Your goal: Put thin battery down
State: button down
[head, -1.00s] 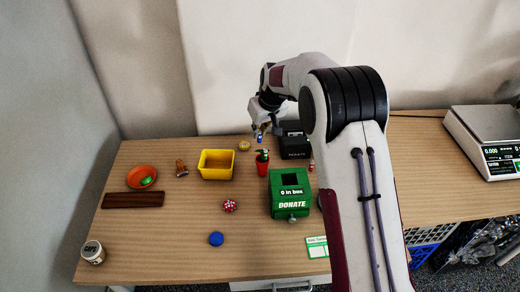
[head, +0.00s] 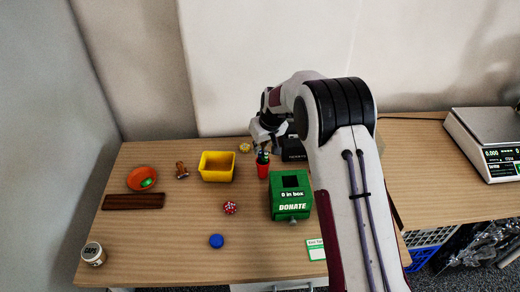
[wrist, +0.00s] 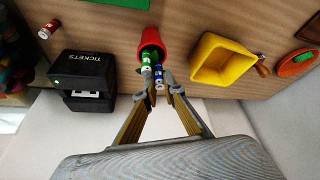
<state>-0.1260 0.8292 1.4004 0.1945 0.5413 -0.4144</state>
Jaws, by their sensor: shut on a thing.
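A red cup (head: 263,171) stands on the table behind the green donate box, and it also shows in the wrist view (wrist: 152,37). A green-and-white battery (wrist: 146,66) sticks out of the cup's mouth, with other green parts beside it. My gripper (head: 262,149) is low over the cup in the head view. In the wrist view my gripper (wrist: 169,80) is shut on a thin blue-and-white battery (wrist: 159,77), held at the cup's mouth beside the green-and-white one. How far the blue battery reaches into the cup is hidden.
A black tickets box (wrist: 85,72) stands close beside the cup, a yellow bin (head: 217,168) on its other side. The green donate box (head: 291,206) is in front. A small red can-like item (wrist: 48,29) lies past the tickets box.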

jog(key=shift+f, duration=0.5)
jog(key=shift+f, duration=0.15)
jog(key=c, duration=2.1)
grip_release()
jog(key=shift+c, duration=0.2)
jog(key=shift+r, duration=0.2)
jog(key=shift+s+d+r, duration=0.1)
jog(key=shift+r, duration=0.3)
jog(key=v, duration=1.1)
jog(key=shift+s, duration=0.2)
